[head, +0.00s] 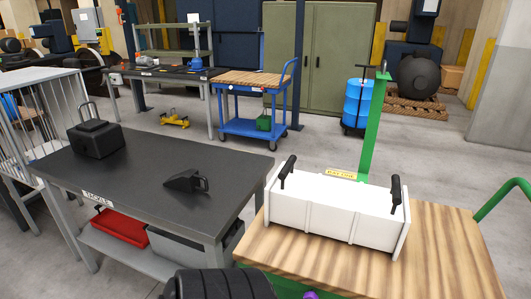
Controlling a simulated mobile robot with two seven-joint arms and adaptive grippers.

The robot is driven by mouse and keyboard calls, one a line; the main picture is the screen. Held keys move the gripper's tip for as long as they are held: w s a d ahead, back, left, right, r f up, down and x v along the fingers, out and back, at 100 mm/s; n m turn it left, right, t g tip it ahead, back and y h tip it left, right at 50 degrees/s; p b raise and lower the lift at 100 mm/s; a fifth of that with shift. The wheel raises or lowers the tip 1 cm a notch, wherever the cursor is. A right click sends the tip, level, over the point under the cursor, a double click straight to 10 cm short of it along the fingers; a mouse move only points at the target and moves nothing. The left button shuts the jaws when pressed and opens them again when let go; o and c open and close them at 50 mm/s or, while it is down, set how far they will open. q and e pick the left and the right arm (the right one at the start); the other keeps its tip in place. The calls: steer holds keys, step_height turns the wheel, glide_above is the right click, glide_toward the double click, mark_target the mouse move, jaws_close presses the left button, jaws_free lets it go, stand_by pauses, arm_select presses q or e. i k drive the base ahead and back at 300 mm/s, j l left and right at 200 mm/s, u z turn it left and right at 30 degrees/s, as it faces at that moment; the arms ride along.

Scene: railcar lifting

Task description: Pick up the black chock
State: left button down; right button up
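The black chock (187,181) is a small wedge with a handle loop at its right end. It lies on the dark top of the near table (140,205), right of the middle, with clear tabletop around it. Its thin end points left. Neither of my grippers shows in the head view, so I cannot tell their state or their distance from the chock.
A black block with a handle (95,138) stands at the table's back left. A white case with two black handles (335,211) sits on a wood-topped cart (440,255) at right. A dark ribbed round thing (218,285) shows at the bottom edge. A barred cage (55,110) stands left.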

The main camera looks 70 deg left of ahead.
mark_target(188, 181)
steer(key=u, duration=2.95)
